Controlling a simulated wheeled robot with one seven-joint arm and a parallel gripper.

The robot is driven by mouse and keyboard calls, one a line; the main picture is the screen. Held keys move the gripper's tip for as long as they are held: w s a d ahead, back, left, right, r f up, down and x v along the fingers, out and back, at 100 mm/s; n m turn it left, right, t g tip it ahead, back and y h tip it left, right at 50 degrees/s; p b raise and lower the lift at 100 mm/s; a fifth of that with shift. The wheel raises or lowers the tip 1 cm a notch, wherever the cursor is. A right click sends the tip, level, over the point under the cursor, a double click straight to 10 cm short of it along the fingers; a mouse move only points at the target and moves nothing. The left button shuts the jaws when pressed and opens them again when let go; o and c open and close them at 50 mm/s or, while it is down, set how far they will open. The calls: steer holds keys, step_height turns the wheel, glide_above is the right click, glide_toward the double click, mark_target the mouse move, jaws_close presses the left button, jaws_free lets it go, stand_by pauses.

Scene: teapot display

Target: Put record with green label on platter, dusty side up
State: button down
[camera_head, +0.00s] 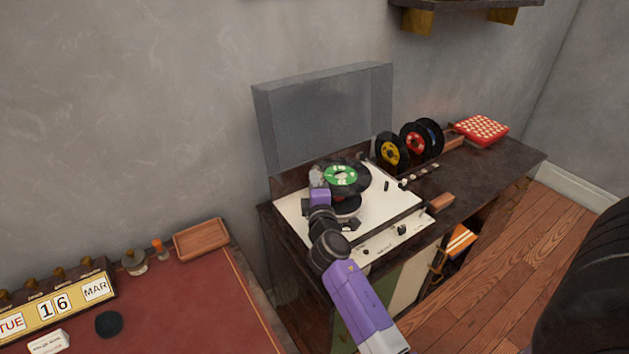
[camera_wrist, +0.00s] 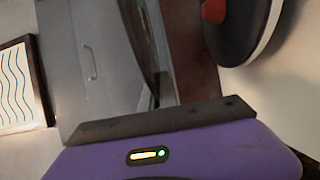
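The record with the green label (camera_head: 360,179) is held nearly flat above the turntable, its label facing up toward the head camera. The platter (camera_head: 348,208) shows partly beneath it, with a gap between. My gripper (camera_head: 319,178) is at the record's left edge and appears shut on it. In the wrist view the record seems to show as a thin dark edge-on shape (camera_wrist: 140,45) beyond the gripper, and the dark platter with a pale rim (camera_wrist: 250,38) is at the upper right. Dust on the record's faces is too small to tell.
The turntable's raised grey lid (camera_head: 325,110) stands behind. Records with yellow (camera_head: 390,152) and red (camera_head: 415,141) labels stand upright at the right. A red-and-white checkered box (camera_head: 480,129) is farther right. A red-topped desk (camera_head: 180,300) with a calendar (camera_head: 55,302) is at left.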

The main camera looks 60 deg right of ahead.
steer(key=shift+f+b, duration=1.85)
steer(key=shift+f, duration=0.2)
steer(key=c, duration=1.6)
jaws_free()
steer(key=shift+o, duration=0.2)
steer(key=b+v, duration=0.1)
steer(key=v, duration=0.6)
steer(key=shift+a+f+b, duration=0.1)
steer(key=shift+b, duration=0.25)
steer(key=shift+s+a, duration=0.25)
steer(key=shift+w, duration=0.1)
